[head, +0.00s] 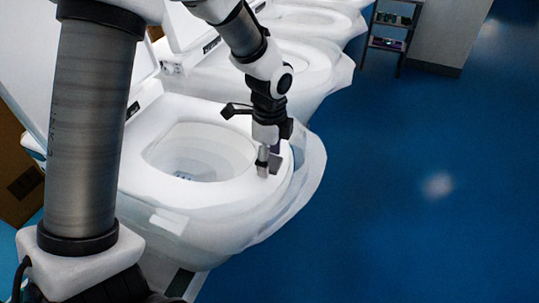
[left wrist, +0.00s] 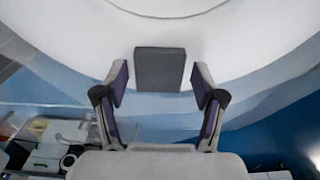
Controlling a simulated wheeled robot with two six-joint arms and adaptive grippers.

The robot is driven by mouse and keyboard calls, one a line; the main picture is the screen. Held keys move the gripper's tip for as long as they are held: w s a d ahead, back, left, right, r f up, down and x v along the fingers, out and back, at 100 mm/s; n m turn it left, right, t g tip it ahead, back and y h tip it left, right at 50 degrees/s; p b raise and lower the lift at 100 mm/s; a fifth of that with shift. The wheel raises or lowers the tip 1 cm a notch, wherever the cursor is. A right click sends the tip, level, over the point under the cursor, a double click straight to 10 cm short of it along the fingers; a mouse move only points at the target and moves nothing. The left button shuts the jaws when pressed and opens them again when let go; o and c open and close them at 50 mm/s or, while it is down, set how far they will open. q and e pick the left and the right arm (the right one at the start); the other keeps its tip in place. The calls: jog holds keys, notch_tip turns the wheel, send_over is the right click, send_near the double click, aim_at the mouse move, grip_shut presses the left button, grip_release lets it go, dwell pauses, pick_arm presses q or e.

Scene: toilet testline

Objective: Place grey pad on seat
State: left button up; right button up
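The grey pad (left wrist: 160,68) is a small dark grey square at the front edge of the white toilet seat (left wrist: 75,35) in the left wrist view. In the head view the pad (head: 276,163) shows partly behind a fingertip, on the front rim of the nearest seat (head: 215,194). My left gripper (head: 267,161) points down at that rim. In the left wrist view its fingers (left wrist: 160,82) are open, one on each side of the pad, with a narrow gap on both sides. My right gripper is not in view.
The bowl opening (head: 200,152) lies left of my gripper. More toilets (head: 300,62) stand in a row behind. A shelf rack (head: 390,40) stands at the back. The blue floor (head: 430,190) at right is clear.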

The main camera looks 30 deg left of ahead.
aim_at(270, 161)
pick_arm(q)
notch_tip(270, 161, up, 12)
jog(key=shift+r, duration=0.25)
dwell(0.4)
jog(key=shift+f, duration=0.15)
